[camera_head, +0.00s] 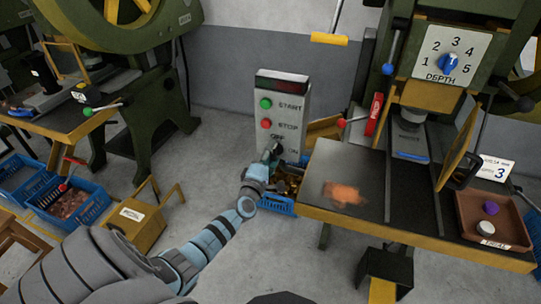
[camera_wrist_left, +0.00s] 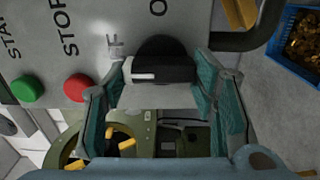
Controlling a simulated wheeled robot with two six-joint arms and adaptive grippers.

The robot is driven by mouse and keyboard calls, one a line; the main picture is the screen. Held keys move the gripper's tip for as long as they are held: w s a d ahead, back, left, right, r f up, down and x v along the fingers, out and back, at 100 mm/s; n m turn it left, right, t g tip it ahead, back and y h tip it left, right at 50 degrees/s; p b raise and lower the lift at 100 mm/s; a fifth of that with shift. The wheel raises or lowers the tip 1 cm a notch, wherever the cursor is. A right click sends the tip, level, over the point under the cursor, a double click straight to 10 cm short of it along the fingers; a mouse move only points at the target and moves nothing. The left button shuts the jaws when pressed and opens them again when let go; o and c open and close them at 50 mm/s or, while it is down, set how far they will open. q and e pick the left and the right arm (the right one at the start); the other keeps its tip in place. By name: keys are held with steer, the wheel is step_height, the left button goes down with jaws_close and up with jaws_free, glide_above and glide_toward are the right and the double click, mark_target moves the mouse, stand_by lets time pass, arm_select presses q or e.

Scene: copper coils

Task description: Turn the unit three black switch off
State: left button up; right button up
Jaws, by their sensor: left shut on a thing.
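The black switch (camera_wrist_left: 175,68) is a round knob on the grey control box (camera_head: 292,95), below the green START and red STOP buttons. Its white line points left in the left wrist view, which is up the box, on the side of the partly covered OFF label (camera_wrist_left: 113,45). My left gripper (camera_head: 270,158) is at the switch, and in the left wrist view its fingers (camera_wrist_left: 160,82) are on both ends of the knob. In the head view the gripper mostly hides the knob. My right gripper is not in view.
A blue crate (camera_head: 280,207) stands below the box. The press table (camera_head: 345,165) is to the right, with an orange-brown piece (camera_head: 344,193) and a brown tray (camera_head: 470,230). A card (camera_head: 494,168) shows 3. A yellow box (camera_head: 135,222) is on the floor at left.

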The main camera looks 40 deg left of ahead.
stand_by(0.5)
arm_select(q)
steer(key=o, duration=1.1)
steer(key=shift+o, duration=0.2)
steer(key=shift+s, duration=0.2)
steer(key=v, duration=1.1)
steer(key=shift+s+d, duration=0.2)
steer(key=shift+s, duration=0.1)
